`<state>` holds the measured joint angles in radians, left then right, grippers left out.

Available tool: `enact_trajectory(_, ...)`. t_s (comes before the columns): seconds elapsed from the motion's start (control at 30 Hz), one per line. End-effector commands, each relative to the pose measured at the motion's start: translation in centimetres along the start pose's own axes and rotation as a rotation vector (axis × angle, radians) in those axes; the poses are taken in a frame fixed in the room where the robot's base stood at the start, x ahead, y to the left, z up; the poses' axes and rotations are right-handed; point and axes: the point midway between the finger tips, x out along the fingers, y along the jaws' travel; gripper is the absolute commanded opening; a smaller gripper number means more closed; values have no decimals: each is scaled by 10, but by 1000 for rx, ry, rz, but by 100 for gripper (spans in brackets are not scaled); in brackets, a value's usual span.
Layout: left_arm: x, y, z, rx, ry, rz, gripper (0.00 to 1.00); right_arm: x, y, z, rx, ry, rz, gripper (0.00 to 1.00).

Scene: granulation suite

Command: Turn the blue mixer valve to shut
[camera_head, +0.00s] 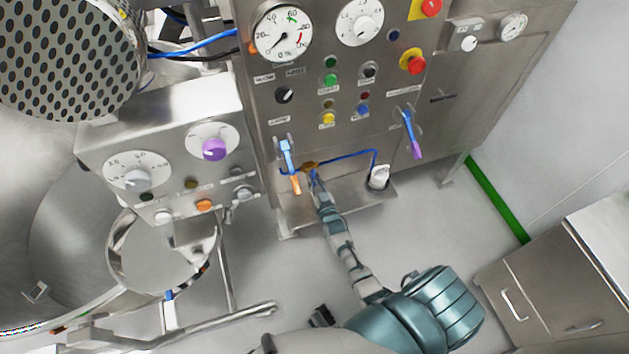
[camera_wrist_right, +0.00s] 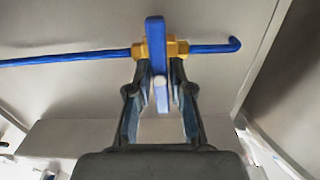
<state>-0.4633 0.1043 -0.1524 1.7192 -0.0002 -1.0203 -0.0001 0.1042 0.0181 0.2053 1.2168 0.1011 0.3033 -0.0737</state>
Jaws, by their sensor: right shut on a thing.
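The mixer valve shows in the right wrist view as a brass body (camera_wrist_right: 174,48) with a flat blue handle (camera_wrist_right: 155,40). The handle lies across the blue pipe (camera_wrist_right: 80,58), roughly at right angles to it. My right gripper (camera_wrist_right: 160,92) is shut on the handle, one finger on each side. In the head view the brass valve (camera_head: 309,165) sits low on the steel cabinet front, and my right gripper (camera_head: 314,179) reaches it from below, hiding most of the handle. My left gripper is not in view.
A blue lever with an orange end (camera_head: 288,158) is close left of the valve. A blue lever with a purple end (camera_head: 411,136) is farther right. A white fitting (camera_head: 379,176) ends the blue pipe.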

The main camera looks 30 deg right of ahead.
Motion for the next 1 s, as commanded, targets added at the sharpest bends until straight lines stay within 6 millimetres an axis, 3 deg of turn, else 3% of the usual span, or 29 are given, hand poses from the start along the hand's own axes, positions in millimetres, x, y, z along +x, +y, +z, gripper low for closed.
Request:
enact_trajectory(0.03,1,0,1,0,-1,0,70,-4,-1,9,0,-20,-1,0)
enact_trajectory(0.27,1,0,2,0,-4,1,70,-4,-1,9,0,-21,-1,0)
enact_trajectory(0.3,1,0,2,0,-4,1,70,-4,-1,9,0,-20,-1,28)
enact_trajectory(0.37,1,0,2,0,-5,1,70,-4,-1,8,-1,-18,-1,43)
enact_trajectory(0.4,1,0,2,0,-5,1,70,-4,-1,7,-1,-16,-1,46)
enact_trajectory(0.77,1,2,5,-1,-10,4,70,-8,0,4,-1,-8,0,46)
enact_trajectory(1.0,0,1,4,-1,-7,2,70,-54,0,4,-1,-10,0,46)
